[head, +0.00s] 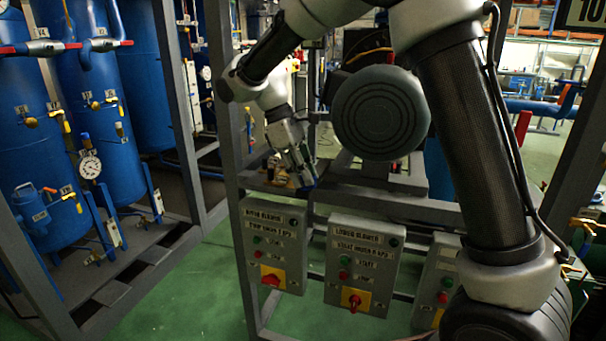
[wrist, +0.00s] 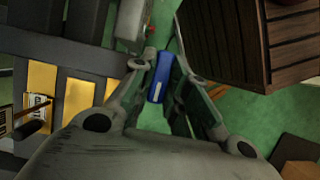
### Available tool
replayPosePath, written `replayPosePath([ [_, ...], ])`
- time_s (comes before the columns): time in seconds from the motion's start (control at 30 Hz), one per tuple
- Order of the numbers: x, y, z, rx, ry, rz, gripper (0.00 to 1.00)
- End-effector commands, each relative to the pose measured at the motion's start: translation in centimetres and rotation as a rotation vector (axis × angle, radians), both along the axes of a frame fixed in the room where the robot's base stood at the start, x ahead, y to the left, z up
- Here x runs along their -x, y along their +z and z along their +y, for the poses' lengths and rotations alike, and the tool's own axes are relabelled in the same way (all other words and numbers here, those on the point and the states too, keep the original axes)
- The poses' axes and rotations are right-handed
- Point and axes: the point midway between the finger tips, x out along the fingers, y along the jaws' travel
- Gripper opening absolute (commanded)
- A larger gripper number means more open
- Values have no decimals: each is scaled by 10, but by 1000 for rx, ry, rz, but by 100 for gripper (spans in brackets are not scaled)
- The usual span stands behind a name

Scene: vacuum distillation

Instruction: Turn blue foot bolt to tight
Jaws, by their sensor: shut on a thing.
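My gripper (head: 302,176) reaches down beside the grey steel frame, above the control boxes in the head view. In the wrist view my gripper (wrist: 162,74) has its two fingers on either side of a blue piece (wrist: 160,77), which appears to be the blue foot bolt. It is shut on this piece. A small patch of blue (head: 307,187) also shows at the fingertips in the head view. The fingers hide part of the bolt, and I cannot tell how tight it is.
Grey control boxes (head: 268,220) with red knobs hang on the frame just below my gripper. Large blue tanks (head: 105,150) with gauges and valves stand at the left. In the wrist view a dark slatted box (wrist: 232,40) is close at the right. Green floor (head: 190,290) lies open below.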

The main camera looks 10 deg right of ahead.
Motion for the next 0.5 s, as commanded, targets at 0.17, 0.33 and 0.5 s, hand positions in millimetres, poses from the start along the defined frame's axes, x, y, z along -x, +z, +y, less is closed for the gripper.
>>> replayPosePath([
  [0.17, 0, 0, 0, -1, -2, -2, 33],
  [0.33, 0, 0, 0, -1, -1, -1, 38],
  [0.5, 0, 1, 0, 0, 0, -1, 38],
])
